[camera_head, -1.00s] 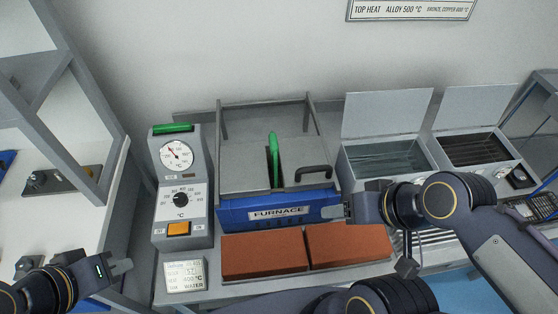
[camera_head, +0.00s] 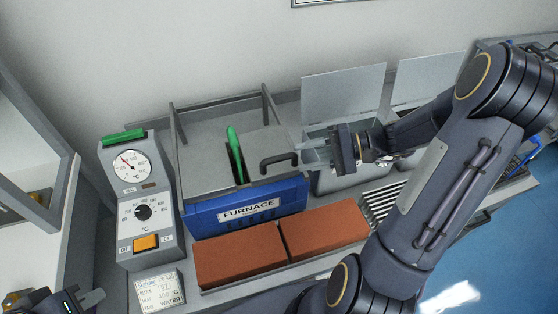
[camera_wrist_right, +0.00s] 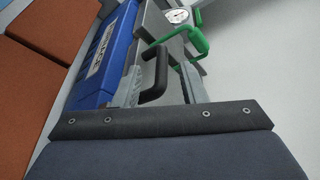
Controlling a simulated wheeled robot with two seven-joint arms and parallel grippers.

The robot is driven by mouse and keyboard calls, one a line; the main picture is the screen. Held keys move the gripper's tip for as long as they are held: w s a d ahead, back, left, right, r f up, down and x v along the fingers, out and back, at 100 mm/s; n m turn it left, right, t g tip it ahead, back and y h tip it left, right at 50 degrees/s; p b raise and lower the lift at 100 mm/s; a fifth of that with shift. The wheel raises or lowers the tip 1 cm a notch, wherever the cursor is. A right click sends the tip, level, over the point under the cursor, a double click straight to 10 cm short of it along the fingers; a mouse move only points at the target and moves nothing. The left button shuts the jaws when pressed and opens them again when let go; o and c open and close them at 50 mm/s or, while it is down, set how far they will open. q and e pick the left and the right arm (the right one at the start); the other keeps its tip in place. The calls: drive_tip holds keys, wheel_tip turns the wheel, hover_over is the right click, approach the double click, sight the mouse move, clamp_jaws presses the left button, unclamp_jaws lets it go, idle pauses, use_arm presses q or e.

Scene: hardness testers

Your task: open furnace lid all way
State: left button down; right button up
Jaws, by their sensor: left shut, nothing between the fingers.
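The furnace (camera_head: 205,218) has a blue front with a FURNACE label. Its grey lid (camera_head: 262,146) lies flat on top, with a black handle (camera_head: 278,161) at the right. A green upright piece (camera_head: 236,155) stands in a dark gap beside the lid. My right gripper (camera_head: 308,154) is just right of the black handle. In the right wrist view its fingers (camera_wrist_right: 162,85) are apart, with the black handle (camera_wrist_right: 155,72) showing between and beyond them; I cannot tell whether they touch it. My left gripper (camera_head: 92,298) is shut and empty at the lower left.
A control box (camera_head: 142,215) with dials stands left of the furnace. Orange-brown bricks (camera_head: 240,256) lie in front. Open-lidded tanks (camera_head: 340,180) stand to the right, partly behind my right arm. Grey rails (camera_head: 225,97) frame the furnace's back.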

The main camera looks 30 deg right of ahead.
sight(288, 157)
drive_tip(key=shift+w+d+f+m+t, duration=0.3)
drive_tip(key=shift+w+d+f+m, duration=0.1)
drive_tip(key=shift+d+f, duration=0.15)
drive_tip(key=shift+w, duration=0.1)
drive_tip(key=x, duration=0.7)
drive_tip(key=shift+w+a+p, duration=0.15)
drive_tip(key=shift+a+p, duration=0.15)
clamp_jaws()
